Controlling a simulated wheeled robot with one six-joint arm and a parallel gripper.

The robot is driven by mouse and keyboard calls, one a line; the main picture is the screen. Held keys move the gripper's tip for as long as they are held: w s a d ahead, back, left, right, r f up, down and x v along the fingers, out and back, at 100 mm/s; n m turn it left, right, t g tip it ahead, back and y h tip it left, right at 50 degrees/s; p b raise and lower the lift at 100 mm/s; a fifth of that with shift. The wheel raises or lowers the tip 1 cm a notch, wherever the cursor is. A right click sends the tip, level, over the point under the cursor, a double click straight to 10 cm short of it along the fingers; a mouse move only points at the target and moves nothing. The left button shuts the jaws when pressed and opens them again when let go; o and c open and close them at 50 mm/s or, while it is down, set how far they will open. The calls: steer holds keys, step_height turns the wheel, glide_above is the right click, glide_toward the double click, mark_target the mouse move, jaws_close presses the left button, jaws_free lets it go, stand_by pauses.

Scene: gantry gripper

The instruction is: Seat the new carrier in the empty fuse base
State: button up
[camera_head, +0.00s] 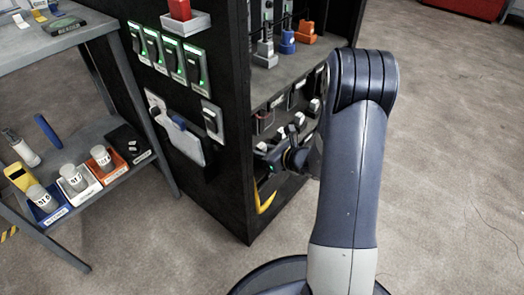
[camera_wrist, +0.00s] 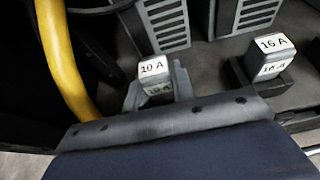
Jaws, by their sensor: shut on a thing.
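My gripper (camera_head: 287,158) reaches into the lower part of the dark cabinet. In the wrist view, a small grey carrier (camera_wrist: 154,72) with white "10 A" labels stands between grey jaw-like parts just beyond the dark body of my gripper. The jaws are shut on it. Its lower end is hidden, so I cannot tell whether it touches a base. A second carrier (camera_wrist: 272,45), labelled "16 A", stands in a dark base (camera_wrist: 240,78) to the right. I cannot make out an empty fuse base.
A yellow curved tube (camera_wrist: 65,60) runs close on the left in the wrist view. Grey slotted blocks (camera_wrist: 160,25) stand behind. The cabinet's side wall (camera_head: 232,130) is left of my gripper. A bench (camera_head: 75,38) with a lower shelf stands farther left. Floor on the right is clear.

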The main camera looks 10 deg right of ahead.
steer(key=o, duration=1)
steer(key=shift+f, duration=0.1)
steer(key=shift+o, duration=0.2)
steer(key=shift+s, duration=0.1)
steer(key=p+v, duration=0.4)
steer(key=v, duration=0.6)
steer(key=shift+s+d, duration=0.2)
steer(key=shift+s, duration=0.05)
steer(key=b+x, duration=0.1)
steer(key=x, duration=0.2)
steer(key=b+x, duration=0.1)
steer(key=x, duration=0.3)
steer(key=b+x, duration=0.1)
steer(key=x, duration=0.2)
steer(key=shift+w+a+r, duration=0.25)
steer(key=shift+w+r, duration=0.05)
steer(key=shift+w, duration=0.1)
steer(key=shift+r, duration=0.2)
steer(key=shift+f, duration=0.2)
